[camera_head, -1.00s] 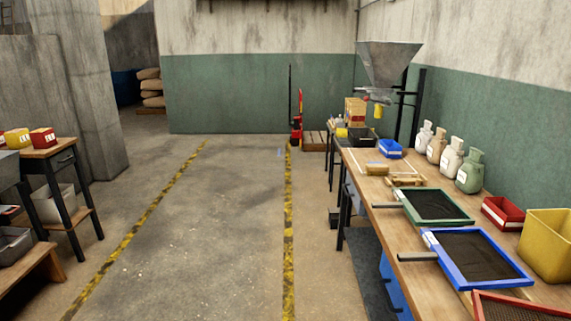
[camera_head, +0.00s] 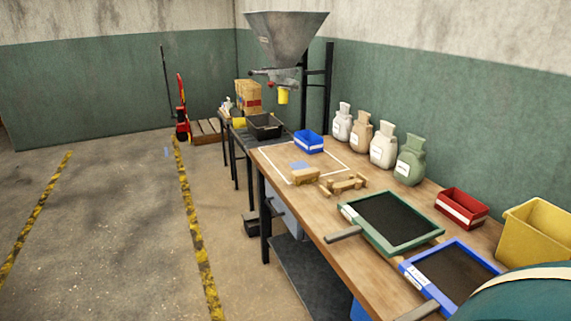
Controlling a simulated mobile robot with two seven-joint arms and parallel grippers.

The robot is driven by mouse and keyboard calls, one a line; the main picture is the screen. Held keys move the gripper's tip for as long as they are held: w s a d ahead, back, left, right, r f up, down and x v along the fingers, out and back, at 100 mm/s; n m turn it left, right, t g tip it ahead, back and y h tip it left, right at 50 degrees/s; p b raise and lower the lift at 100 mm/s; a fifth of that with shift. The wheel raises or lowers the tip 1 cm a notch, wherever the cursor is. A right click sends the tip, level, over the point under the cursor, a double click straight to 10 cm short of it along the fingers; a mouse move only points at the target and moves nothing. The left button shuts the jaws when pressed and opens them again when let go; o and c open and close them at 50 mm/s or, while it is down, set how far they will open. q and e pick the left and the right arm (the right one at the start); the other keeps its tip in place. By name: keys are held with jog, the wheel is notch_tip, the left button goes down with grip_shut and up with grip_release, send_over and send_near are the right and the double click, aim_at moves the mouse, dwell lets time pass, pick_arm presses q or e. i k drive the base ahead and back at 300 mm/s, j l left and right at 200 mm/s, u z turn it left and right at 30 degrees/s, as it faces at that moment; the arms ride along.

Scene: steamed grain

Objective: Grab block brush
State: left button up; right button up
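A small tan block that looks like the block brush (camera_head: 305,176) lies on the wooden workbench (camera_head: 321,222), near its left edge. It is small in the view, so its bristles cannot be made out. A low wooden rack or holder (camera_head: 345,185) sits just to its right, close beside it. Neither of my grippers shows in the head view. A rounded teal shape with a cream band fills the bottom right corner; I cannot tell what it is.
Behind the brush are a white outlined area and a blue bin (camera_head: 308,141). Green-framed (camera_head: 391,221) and blue-framed (camera_head: 455,276) sieves lie nearer. Several sacks (camera_head: 383,146), a red bin (camera_head: 461,208) and a yellow bin (camera_head: 537,234) line the wall side. Floor left of the bench is clear.

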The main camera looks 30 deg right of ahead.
aim_at(302, 177)
jog(key=i, duration=1.65)
jog(key=i+z, duration=0.2)
jog(key=i, duration=0.2)
jog(key=i+j+z, duration=0.2)
jog(key=i, duration=0.25)
jog(key=i+j+z, duration=0.15)
jog(key=i, duration=0.25)
jog(key=z, duration=1.8)
